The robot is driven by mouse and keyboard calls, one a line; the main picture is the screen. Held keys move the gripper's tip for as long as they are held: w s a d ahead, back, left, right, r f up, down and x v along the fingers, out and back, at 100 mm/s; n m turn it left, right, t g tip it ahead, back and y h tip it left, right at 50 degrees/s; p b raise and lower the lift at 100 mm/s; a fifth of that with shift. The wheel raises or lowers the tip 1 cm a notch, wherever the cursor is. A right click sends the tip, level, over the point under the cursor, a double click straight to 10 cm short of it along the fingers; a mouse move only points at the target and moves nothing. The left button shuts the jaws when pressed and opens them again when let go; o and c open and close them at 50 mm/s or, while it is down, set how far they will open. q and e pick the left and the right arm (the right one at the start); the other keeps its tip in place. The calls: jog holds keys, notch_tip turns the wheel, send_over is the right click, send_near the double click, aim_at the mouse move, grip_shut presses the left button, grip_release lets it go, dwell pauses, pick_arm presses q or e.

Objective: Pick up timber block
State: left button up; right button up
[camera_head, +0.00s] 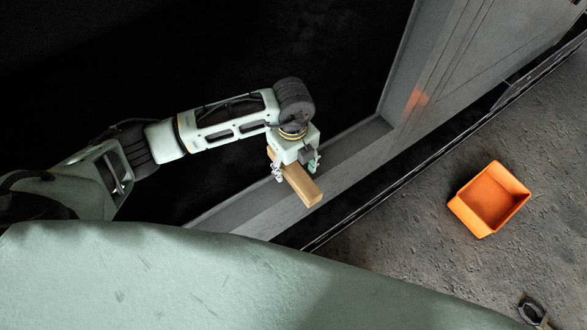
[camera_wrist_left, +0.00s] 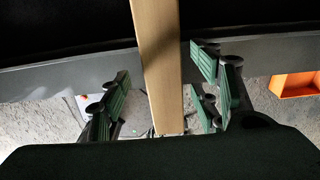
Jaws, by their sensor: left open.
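The timber block (camera_head: 303,188) is a long, light-brown bar. In the head view it sticks out below my left gripper (camera_head: 297,168), over the grey ledge; its other end is partly hidden by the gripper. In the left wrist view the block (camera_wrist_left: 160,60) runs from the top edge down between the green-padded fingers. The fingers are open, one on each side, with a visible gap to the block on both sides. I cannot tell what the block rests on. My right gripper is not recognisable in either view.
A grey metal enclosure edge (camera_head: 345,165) runs diagonally under the block, with a dark interior behind it. An orange open bin (camera_head: 490,198) stands on the rough grey floor at right; it also shows in the left wrist view (camera_wrist_left: 296,84). A small dark object (camera_head: 535,312) sits bottom right.

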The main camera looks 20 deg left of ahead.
aim_at(294, 168)
pick_arm(q)
notch_tip(294, 168, down, 3)
jog(key=shift+w+r, duration=0.15)
jog(key=shift+r, duration=0.05)
jog(key=shift+f, duration=0.25)
jog(key=shift+c, duration=1.3)
jog(key=c, duration=1.1)
jog(key=shift+r, duration=0.15)
jog(key=shift+c, duration=0.2)
pick_arm(e)
jog(key=shift+w+a+r+t, duration=0.15)
jog(key=shift+w+a, duration=0.05)
jog(key=shift+w, duration=0.7)
jog(key=shift+w+a+r+t, duration=0.1)
jog(key=shift+w+a+t, duration=0.1)
jog(key=shift+w, duration=0.7)
